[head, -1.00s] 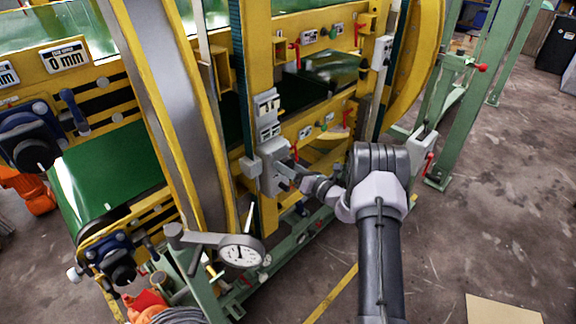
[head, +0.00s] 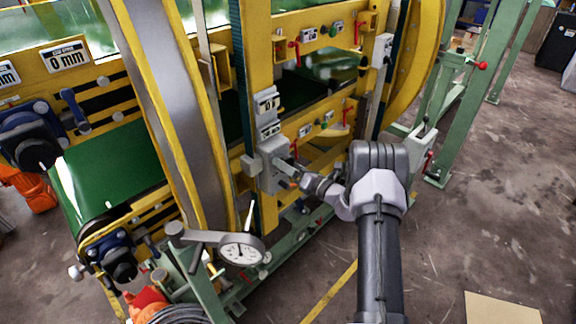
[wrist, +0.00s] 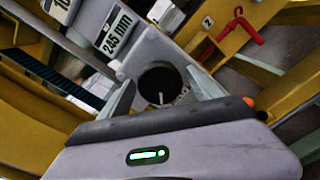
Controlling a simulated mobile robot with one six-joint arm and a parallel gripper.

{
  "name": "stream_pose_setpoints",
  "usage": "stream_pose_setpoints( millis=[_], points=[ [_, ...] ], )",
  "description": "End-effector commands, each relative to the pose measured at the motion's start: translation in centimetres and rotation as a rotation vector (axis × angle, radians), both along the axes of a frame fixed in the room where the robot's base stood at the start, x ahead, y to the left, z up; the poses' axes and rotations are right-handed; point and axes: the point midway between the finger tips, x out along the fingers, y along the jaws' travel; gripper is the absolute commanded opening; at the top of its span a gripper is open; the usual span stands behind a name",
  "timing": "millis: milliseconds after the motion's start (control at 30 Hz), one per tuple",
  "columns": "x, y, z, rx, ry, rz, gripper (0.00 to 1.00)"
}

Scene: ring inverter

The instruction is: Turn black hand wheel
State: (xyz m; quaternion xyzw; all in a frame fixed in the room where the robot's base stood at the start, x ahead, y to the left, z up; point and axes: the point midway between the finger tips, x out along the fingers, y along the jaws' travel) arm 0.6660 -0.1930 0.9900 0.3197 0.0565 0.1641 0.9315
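The black hand wheel (wrist: 160,84) shows in the wrist view as a dark round shape with a small pale pin, on a grey housing below a 245 mm counter. My gripper (wrist: 162,76) points at it, with one finger on either side. The fingers stand apart, and I cannot see clear contact with the wheel. In the head view my gripper (head: 288,174) is at the grey box (head: 270,163) on the yellow post. The wheel is hidden there by the gripper and box.
Other black knobs sit on blue mounts at the left, one upper (head: 36,153) and one lower (head: 122,265). A red lever (wrist: 240,24) is near in the wrist view. Bare floor (head: 480,220) lies at the right.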

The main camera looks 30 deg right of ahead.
Motion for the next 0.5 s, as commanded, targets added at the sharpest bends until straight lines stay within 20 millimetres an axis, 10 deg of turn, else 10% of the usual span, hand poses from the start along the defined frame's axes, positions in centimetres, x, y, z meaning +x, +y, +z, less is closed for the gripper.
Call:
stream_pose_setpoints(
  millis=[500],
  points=[
    [-2.9,-1.2,0.2,0.003,0.001,-0.004,0.78]
  ],
)
